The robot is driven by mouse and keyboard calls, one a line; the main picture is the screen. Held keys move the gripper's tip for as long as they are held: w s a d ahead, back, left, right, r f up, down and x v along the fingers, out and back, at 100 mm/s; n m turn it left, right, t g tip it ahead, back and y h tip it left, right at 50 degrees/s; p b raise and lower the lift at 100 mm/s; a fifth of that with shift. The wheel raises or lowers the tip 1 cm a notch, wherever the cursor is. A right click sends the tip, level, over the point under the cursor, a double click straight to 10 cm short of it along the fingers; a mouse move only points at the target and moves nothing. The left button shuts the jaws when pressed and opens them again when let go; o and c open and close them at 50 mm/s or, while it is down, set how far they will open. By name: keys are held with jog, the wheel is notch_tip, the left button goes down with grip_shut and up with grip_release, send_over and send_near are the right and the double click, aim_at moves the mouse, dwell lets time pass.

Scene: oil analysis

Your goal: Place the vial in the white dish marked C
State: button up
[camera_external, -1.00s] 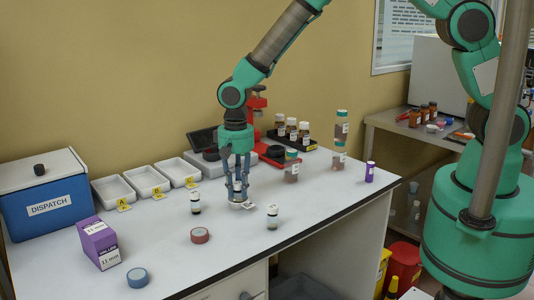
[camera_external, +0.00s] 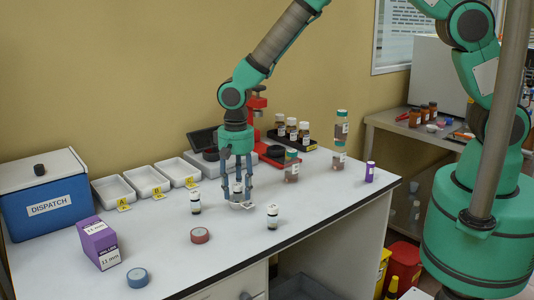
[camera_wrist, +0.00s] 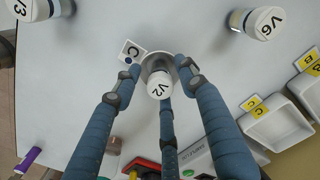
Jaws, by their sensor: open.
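A vial with a white cap marked V2 (camera_wrist: 159,84) stands upright between the fingers of my gripper (camera_wrist: 160,75). In the outside view the vial (camera_external: 238,188) is partly hidden by the fingers. My gripper (camera_external: 238,185) is open, its three blue fingers around the vial and spread apart. A small pale round dish (camera_wrist: 155,62) shows around the vial's foot, with a white card marked C (camera_wrist: 131,51) beside it. The card also shows in the outside view (camera_external: 248,206). How the vial's base sits in the dish is hidden.
Vials V3 (camera_wrist: 32,9) and V6 (camera_wrist: 258,22) stand on either side. White trays with yellow labels (camera_external: 147,181), a blue dispatch box (camera_external: 45,197), a purple carton (camera_external: 97,243) and tape rolls (camera_external: 137,277) are on the bench.

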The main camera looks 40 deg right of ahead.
aim_at(238, 184)
notch_tip(238, 184, up, 12)
jog(key=p, duration=0.1)
dwell(0.5)
dwell(0.5)
jog(key=shift+d+r, duration=0.1)
jog(key=s+d+r+n+t+y, duration=0.1)
jog(key=s+d+r, duration=0.1)
jog(key=d+r, duration=1)
jog(key=s+d+r+t, duration=0.2)
jog(key=d+r, duration=0.8)
jog(key=d, duration=0.5)
jog(key=s+d+r+t, duration=0.1)
jog(key=s+d+r, duration=0.1)
jog(key=s+d, duration=0.7)
jog(key=s+d+r+n+t+h, duration=0.1)
jog(key=s+d+r, duration=0.2)
jog(key=s+d, duration=0.7)
jog(key=shift+s+r+t, duration=0.3)
jog(key=shift+s, duration=0.05)
